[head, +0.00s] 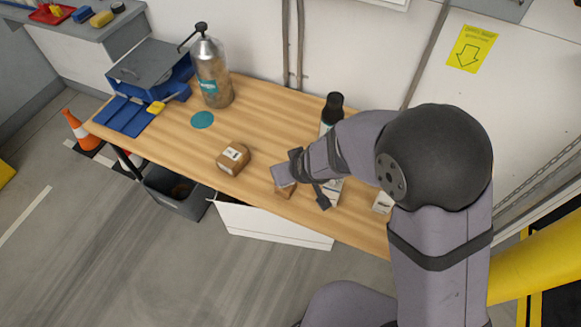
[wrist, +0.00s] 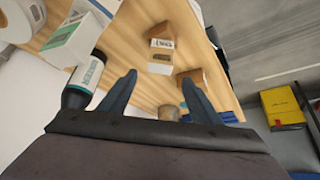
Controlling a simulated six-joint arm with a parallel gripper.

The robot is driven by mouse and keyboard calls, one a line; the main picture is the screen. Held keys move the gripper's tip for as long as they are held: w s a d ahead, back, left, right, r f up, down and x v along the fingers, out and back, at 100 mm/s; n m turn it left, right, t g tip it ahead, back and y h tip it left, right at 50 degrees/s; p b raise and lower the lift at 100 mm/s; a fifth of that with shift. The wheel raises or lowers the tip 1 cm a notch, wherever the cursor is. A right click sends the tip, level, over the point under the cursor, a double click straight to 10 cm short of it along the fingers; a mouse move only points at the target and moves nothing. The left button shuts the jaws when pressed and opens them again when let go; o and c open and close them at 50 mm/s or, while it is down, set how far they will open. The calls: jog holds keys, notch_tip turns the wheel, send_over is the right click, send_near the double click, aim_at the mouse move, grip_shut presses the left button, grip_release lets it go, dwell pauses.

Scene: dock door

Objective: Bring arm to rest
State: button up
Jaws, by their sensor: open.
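My gripper (head: 301,186) is over the front part of the wooden workbench (head: 265,115), at the end of my bent arm. In the wrist view its two fingers (wrist: 160,86) are spread apart with nothing between them. A small cardboard box (head: 286,190) shows partly behind the gripper in the head view. A labelled cardboard box (wrist: 161,36) appears beyond the fingers in the wrist view, apart from them. My forearm hides part of the bench's right side.
A brown box (head: 232,158) stands left of my gripper. A black-capped bottle (head: 332,108) and a white carton (head: 333,190) are close to my arm. A pump sprayer (head: 212,80) and blue bin (head: 160,75) stand farther left. A grey tub (head: 178,193) is below the bench.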

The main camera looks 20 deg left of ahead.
jog(key=s+d+f+g+h, duration=0.2)
jog(key=s+d+g+h, duration=0.1)
jog(key=s+d, duration=0.5)
jog(key=s+d+f+g+h, duration=0.2)
jog(key=s+d+g, duration=0.1)
jog(key=s+d, duration=0.5)
jog(key=w+d+r+m, duration=0.2)
jog(key=d+r+m, duration=0.2)
jog(key=d, duration=0.5)
jog(key=w+d+r+m+t, duration=0.1)
jog(key=w+d+r+m, duration=0.2)
jog(key=d, duration=0.7)
notch_tip(320, 180, up, 3)
jog(key=shift+m, duration=1)
